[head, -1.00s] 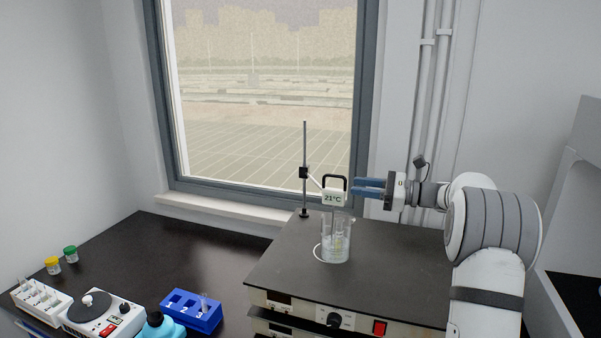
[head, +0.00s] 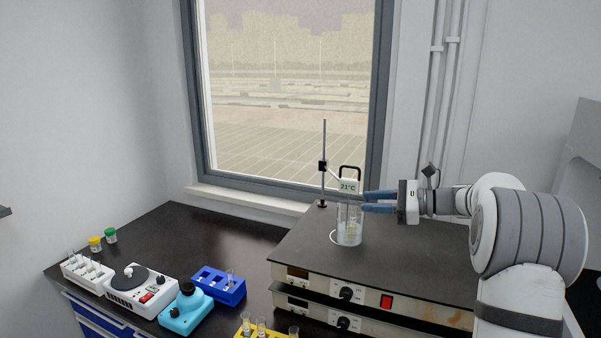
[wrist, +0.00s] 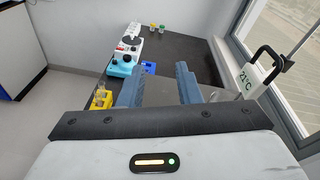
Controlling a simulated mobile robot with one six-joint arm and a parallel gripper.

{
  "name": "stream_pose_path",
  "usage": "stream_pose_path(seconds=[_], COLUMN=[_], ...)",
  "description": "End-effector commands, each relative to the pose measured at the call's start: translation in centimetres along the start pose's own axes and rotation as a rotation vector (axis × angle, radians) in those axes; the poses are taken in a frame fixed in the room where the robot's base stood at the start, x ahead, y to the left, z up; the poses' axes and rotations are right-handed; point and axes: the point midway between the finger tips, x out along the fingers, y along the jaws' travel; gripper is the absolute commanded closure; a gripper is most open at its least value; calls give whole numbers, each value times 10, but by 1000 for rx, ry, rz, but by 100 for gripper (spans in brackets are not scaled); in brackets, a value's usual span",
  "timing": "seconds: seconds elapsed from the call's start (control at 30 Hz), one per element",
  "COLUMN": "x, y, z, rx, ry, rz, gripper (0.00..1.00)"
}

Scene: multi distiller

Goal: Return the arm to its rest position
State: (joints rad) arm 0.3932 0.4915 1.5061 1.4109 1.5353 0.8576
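My gripper (head: 380,202) is at the right of the head view, level above the hot plate and just right of the thermometer. Its two blue fingers are apart with nothing between them; the wrist view also shows the open fingers (wrist: 160,85). My white and grey arm reaches in from the right edge. The thermometer (head: 349,187), reading 21°C with a black handle, hangs on a stand (head: 323,165) over a glass beaker (head: 349,232). The beaker stands on the dark hot plate (head: 420,255) and holds a glass tube. In the wrist view the thermometer (wrist: 248,78) is right of the fingers.
On the black bench to the left are a blue rack (head: 218,287), a turquoise mixer (head: 186,312), a white device (head: 140,290), a white tube rack (head: 87,273) and two small capped jars (head: 103,240). A yellow rack (head: 262,330) is at the bottom. A window is behind.

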Motion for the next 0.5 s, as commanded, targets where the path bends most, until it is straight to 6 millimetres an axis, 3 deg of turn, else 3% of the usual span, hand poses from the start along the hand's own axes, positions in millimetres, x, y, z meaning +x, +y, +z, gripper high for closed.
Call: stream_pose_path(seconds=[0.27,0.37,0.5], x=[21,26,25], y=[64,99,168], z=[12,14,14], rx=[-165,-263,-475], ry=[191,287,455], rz=[129,205,368], gripper=[69,69,69])
